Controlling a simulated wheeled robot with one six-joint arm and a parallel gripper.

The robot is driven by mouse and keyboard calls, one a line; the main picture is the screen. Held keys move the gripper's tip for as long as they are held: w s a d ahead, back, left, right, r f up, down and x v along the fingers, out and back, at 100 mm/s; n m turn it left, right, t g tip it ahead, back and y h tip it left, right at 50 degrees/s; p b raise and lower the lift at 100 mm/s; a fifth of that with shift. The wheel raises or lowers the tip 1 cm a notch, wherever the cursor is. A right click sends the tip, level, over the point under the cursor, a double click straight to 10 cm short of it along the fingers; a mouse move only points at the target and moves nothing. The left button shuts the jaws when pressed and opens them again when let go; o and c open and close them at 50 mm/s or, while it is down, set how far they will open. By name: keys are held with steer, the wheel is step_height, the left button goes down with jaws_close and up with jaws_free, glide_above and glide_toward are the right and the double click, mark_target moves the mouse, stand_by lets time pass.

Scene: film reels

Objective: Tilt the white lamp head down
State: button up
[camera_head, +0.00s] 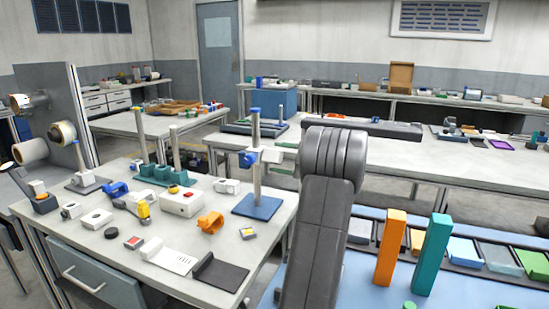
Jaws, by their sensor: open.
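A blue-based stand (257,207) with an upright post is on the near left workbench, close to its right edge. A white head-like part (270,156) with a blue piece on its left side is partway up the post. It may be the white lamp head, but at this size I cannot tell for sure, nor read its tilt. A small white block (38,187) sits on a dark base at the bench's left edge. My grey arm stands in the centre foreground, just right of the stand. My gripper is out of the picture.
The near left bench (215,258) holds a white box with a red button (182,203), an orange part (210,222) and a black pad (219,274). An orange block (391,247) and a teal block (432,254) stand upright at the right. A long bench is behind.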

steer(key=v, duration=0.9)
steer(key=shift+d, duration=0.3)
steer(key=x, duration=1.2)
steer(key=shift+s, duration=0.1)
